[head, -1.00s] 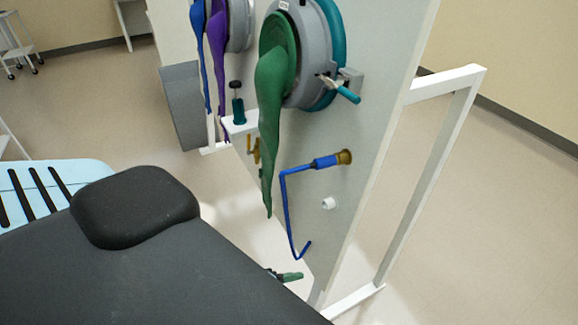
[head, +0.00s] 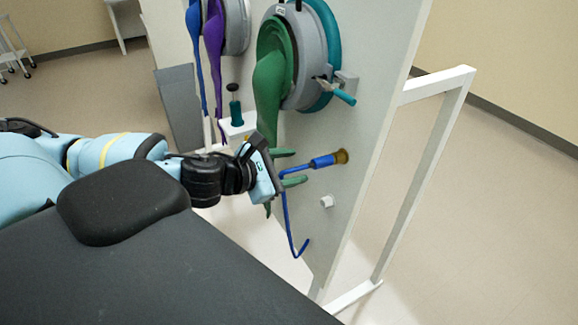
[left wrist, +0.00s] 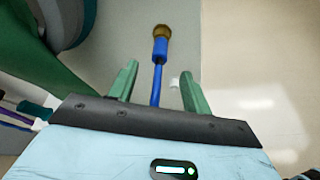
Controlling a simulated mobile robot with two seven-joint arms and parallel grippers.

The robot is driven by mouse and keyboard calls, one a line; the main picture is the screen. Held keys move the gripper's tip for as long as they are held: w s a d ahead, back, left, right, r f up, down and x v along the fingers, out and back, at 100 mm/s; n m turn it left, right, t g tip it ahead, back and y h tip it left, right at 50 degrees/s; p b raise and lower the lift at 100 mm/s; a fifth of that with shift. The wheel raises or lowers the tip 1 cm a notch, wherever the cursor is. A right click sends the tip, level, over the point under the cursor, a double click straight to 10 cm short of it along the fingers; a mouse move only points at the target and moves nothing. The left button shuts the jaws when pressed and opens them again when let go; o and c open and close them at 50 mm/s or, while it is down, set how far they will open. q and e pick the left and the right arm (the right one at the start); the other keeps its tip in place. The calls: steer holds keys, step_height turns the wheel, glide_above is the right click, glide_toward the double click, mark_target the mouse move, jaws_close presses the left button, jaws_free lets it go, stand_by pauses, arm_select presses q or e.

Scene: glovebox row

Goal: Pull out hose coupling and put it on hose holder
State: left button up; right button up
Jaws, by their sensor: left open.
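The blue hose coupling (head: 323,162) sits in a brass fitting (head: 342,157) on the grey panel, with a thin blue hose (head: 287,215) hanging from it. My left gripper (head: 301,166) is open just left of the coupling, with its green fingers pointing at the panel. In the left wrist view, the coupling (left wrist: 160,50) lies just beyond the open fingertips (left wrist: 159,70), and the hose (left wrist: 156,86) runs back between the fingers. A short white peg (head: 327,201), possibly the hose holder, sticks out below the coupling. My right gripper is not in view.
A green glove (head: 269,90) hangs from a round port above the gripper, close to it. A teal-handled latch (head: 343,97) is beside the port. A white shelf (head: 238,128) is at the left. A white frame (head: 425,180) stands at the right.

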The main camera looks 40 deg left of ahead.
mark_target(313, 164)
arm_select(q)
steer(key=shift+b+x, duration=0.4)
steer(key=shift+x, duration=3.6)
steer(key=shift+s, duration=0.1)
jaws_close()
